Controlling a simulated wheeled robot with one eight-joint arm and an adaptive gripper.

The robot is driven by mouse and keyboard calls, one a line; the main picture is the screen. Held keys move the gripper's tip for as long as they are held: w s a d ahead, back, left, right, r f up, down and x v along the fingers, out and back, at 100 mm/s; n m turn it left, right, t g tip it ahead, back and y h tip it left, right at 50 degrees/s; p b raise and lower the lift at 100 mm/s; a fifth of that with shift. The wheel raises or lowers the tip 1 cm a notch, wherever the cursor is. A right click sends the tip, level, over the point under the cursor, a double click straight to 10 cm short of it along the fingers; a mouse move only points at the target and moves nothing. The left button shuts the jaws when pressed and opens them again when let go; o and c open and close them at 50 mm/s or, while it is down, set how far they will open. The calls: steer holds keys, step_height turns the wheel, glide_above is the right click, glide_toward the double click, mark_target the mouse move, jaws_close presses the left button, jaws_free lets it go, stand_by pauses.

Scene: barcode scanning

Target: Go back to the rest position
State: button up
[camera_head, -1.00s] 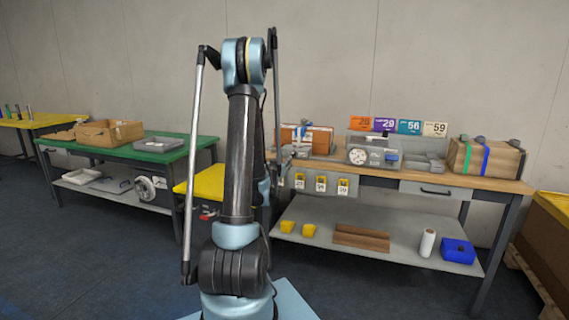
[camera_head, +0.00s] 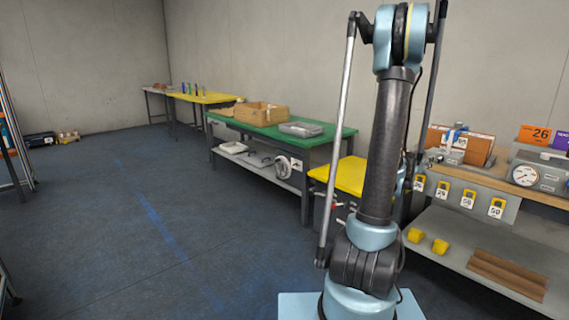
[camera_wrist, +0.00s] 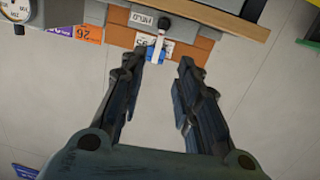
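My gripper (camera_wrist: 160,75) shows in the wrist view with its two dark fingers apart and nothing between them. The wrist view looks upside down toward the bench, where an orange-brown box (camera_wrist: 190,47) with a blue and white item (camera_wrist: 155,50) lies beyond the fingertips, apart from them. In the head view my arm stands upright right of centre, and my gripper is hidden behind it. The same box (camera_head: 478,148) shows on the wooden bench (camera_head: 455,175) to the right of my arm.
A green table (camera_head: 345,140) with a cardboard box (camera_head: 262,113) and grey tray (camera_head: 301,129) stands mid-picture. A yellow table (camera_head: 215,98) is farther back. The floor (camera_head: 130,230) at left is clear.

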steer(key=s+a+f+n+g+y, duration=0.2)
steer(key=s+a+f+n+y, duration=0.1)
steer(key=s+a, duration=0.7)
steer(key=s+a+f+n+g+y, duration=0.3)
steer(key=s+a+y, duration=0.3)
steer(key=s+a, duration=0.5)
steer(key=s+a+f+n+g+y, duration=0.3)
steer(key=s+a, duration=0.8)
steer(key=a, duration=0.7)
steer(key=shift+s+a+f+n+y, duration=0.15)
steer(key=shift+s+f+n+y, duration=0.1)
steer(key=shift+f+n+y, duration=0.5)
